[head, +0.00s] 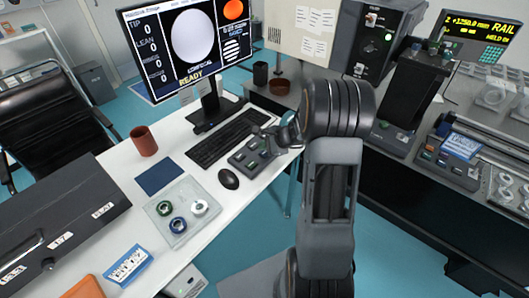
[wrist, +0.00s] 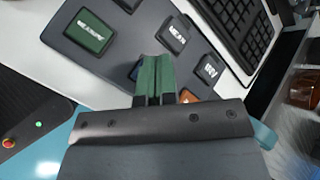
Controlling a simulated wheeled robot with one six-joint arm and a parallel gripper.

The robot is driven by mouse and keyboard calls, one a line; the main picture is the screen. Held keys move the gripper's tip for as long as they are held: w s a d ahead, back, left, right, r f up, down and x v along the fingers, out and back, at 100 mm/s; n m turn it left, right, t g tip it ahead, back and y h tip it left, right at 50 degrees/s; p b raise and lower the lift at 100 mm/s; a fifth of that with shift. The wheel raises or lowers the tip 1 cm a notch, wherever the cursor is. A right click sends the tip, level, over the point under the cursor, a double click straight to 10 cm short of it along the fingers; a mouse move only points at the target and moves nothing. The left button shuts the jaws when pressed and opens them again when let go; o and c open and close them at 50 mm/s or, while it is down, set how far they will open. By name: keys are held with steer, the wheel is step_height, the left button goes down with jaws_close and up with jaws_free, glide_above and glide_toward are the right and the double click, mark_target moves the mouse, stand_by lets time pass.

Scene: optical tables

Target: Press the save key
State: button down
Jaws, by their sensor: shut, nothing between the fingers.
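A dark key pad (head: 250,166) lies on the white desk beside the keyboard, partly behind my arm in the head view. In the wrist view the pad (wrist: 113,62) bears a green key (wrist: 90,33) that seems to read MEASURE and two dark keys, one (wrist: 176,35) with an unclear label and one (wrist: 211,70) that looks like REV. A blue key (wrist: 134,72) and an orange key (wrist: 187,97) are partly hidden by my gripper (wrist: 157,60), their labels unseen. No SAVE label is readable. My gripper is shut and empty over the pad; contact cannot be told.
A monitor (head: 190,45) showing READY stands behind the keyboard (head: 228,137). A mouse (head: 229,179), a clear tray (head: 182,231) with several rings and a brown cup (head: 144,141) are on the desk (head: 140,190). Dark instruments stand at the right.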

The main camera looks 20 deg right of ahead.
mark_target(265, 153)
steer(key=shift+r+p, duration=1.85)
steer(key=shift+r, duration=0.7)
steer(key=s+n, duration=0.1)
steer(key=s+a+f+n+g, duration=0.1)
steer(key=s+n+g, duration=0.1)
steer(key=shift+s+a+f, duration=0.2)
steer(key=shift+s+f, duration=0.15)
steer(key=shift+f, duration=0.05)
steer(key=s+a+r+n+g+h+p, duration=0.1)
steer(key=s+a+r+n+h, duration=0.1)
steer(key=s+a+r+n, duration=0.2)
steer(key=s+a+r+n+h, duration=0.3)
steer(key=s+a+r+n, duration=0.2)
steer(key=s+r+n, duration=0.6)
steer(key=s+n, duration=0.2)
steer(key=s, duration=0.1)
steer(key=shift+a+r+g+p, duration=0.2)
steer(key=shift+r+g+p, duration=0.1)
steer(key=shift+g+p, duration=0.1)
